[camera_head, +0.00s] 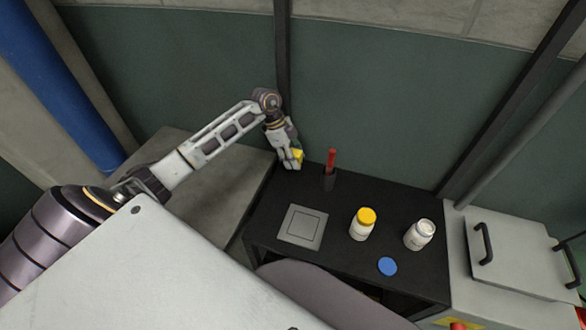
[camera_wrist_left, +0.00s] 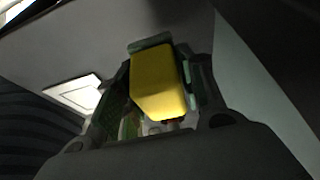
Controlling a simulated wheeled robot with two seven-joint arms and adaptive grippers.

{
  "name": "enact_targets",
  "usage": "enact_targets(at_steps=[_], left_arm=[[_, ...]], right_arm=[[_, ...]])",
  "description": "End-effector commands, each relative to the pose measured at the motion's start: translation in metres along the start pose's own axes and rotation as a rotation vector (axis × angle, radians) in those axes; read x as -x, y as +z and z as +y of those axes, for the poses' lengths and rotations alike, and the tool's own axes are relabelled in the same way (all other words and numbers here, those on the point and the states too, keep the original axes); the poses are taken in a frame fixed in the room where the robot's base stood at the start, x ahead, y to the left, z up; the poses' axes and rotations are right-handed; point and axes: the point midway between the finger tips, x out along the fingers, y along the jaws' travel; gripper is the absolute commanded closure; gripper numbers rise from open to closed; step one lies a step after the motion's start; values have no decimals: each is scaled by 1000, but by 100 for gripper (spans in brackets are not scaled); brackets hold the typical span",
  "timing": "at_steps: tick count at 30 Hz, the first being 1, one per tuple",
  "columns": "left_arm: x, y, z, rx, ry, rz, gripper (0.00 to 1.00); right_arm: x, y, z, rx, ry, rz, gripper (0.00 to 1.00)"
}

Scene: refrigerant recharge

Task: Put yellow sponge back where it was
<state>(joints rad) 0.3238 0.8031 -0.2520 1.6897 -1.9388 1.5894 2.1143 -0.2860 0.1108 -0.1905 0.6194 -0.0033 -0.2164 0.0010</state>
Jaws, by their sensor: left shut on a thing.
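The yellow sponge (camera_wrist_left: 158,82) fills the middle of the left wrist view, between the two fingers of my left gripper (camera_wrist_left: 160,90). The fingers are shut on it. In the head view a small part of the sponge (camera_head: 299,154) shows beside my left gripper (camera_head: 294,162), at the back left corner of the black table (camera_head: 345,205). The gripper hides most of the sponge there, and I cannot tell whether the sponge touches the table. My right gripper is in neither view.
A dark holder with a red-handled tool (camera_head: 331,160) stands close right of my left gripper. A grey square plate (camera_head: 302,227), a yellow-capped bottle (camera_head: 363,223), an open white bottle (camera_head: 420,234) and a blue lid (camera_head: 387,266) are on the table. A handled grey box (camera_head: 520,258) is at right.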

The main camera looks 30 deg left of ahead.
Motion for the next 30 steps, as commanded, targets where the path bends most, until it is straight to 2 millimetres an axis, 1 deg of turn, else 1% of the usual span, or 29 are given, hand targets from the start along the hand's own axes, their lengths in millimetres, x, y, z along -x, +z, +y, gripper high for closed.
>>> enact_targets(at_steps=[3,5,14,17,25,30], left_arm=[[-5,2,0,0,-1,0,83],[-5,3,0,0,-1,-1,83],[-7,3,0,0,0,0,83],[-13,6,0,1,1,0,83],[-42,18,0,2,0,1,83],[-51,22,0,0,0,0,83]], right_arm=[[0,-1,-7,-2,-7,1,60],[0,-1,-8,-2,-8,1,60],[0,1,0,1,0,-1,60],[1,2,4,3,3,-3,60],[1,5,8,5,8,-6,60],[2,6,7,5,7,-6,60]])
